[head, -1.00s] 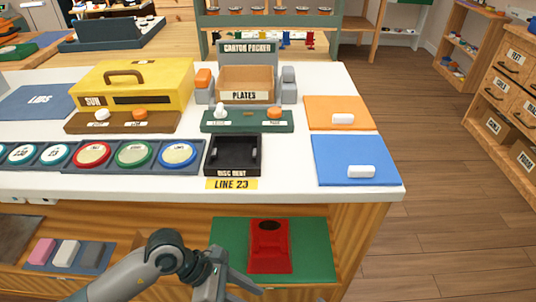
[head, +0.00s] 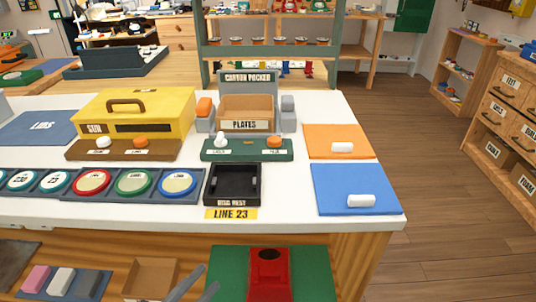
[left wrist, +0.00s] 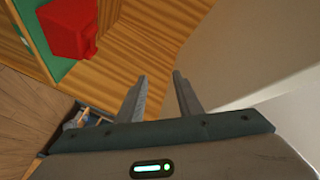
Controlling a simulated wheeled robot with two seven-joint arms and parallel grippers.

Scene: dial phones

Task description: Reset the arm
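My left gripper (head: 200,285) shows only by its fingers at the bottom edge of the head view, in front of the lower shelf. In the left wrist view its two fingers (left wrist: 160,95) stand apart with nothing between them, so it is open and empty. A red holder (head: 268,275) stands on the green mat (head: 315,275) to the right of the fingers, apart from them. The red holder also shows at the top left of the left wrist view (left wrist: 68,28). My right gripper is in neither view.
The white counter (head: 290,215) carries a yellow box (head: 150,100), a row of discs (head: 134,182), a black disc rest (head: 232,185), a carton pocket (head: 247,75), and orange (head: 325,145) and blue mats (head: 340,195). Below are a cardboard tray (head: 150,275) and coloured blocks (head: 60,281). The floor at right is clear.

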